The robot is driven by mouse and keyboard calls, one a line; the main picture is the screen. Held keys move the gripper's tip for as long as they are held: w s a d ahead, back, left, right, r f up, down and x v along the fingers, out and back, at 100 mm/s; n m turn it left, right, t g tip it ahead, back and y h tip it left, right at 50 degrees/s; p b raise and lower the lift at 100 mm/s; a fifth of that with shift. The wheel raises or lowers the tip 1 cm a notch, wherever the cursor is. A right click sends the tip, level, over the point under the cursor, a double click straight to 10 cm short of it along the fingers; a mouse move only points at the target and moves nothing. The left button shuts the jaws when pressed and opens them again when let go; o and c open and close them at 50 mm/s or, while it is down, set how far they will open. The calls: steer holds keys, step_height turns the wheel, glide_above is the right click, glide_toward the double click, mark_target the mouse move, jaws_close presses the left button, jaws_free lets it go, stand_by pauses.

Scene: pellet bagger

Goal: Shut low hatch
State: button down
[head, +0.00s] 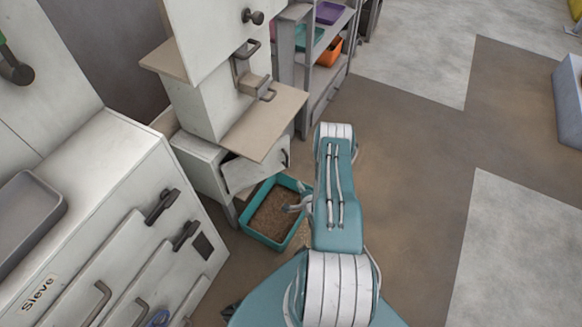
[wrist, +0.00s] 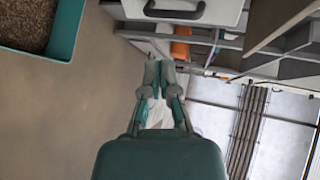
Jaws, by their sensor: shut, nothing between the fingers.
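The low hatch (head: 252,172) is a white flap low on the pellet machine, under a beige shelf. It stands ajar and tilted out from the white housing, with a dark handle (head: 286,158) at its right end. In the wrist view, a white panel with a dark bar handle (wrist: 176,14), apparently the hatch, shows at the top edge, beyond the fingertips. My gripper (wrist: 159,72) is shut and empty, apart from that panel. In the head view my gripper (head: 296,207) shows only partly, beside my arm, over the teal bin's right side.
A teal bin (head: 249,239) of brown pellets stands on the floor below the hatch; it also shows in the wrist view (wrist: 67,42). A white sieve cabinet (head: 128,165) stands left. A grey shelf rack (head: 300,75) stands behind.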

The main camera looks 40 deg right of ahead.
mark_target(287, 163)
steer(key=x, duration=0.7)
steer(key=r+x, duration=0.1)
steer(key=x, duration=0.3)
steer(key=shift+w+d+f, duration=0.1)
steer(key=shift+w, duration=0.1)
steer(key=shift+w+d, duration=0.25)
steer(key=shift+w, duration=0.25)
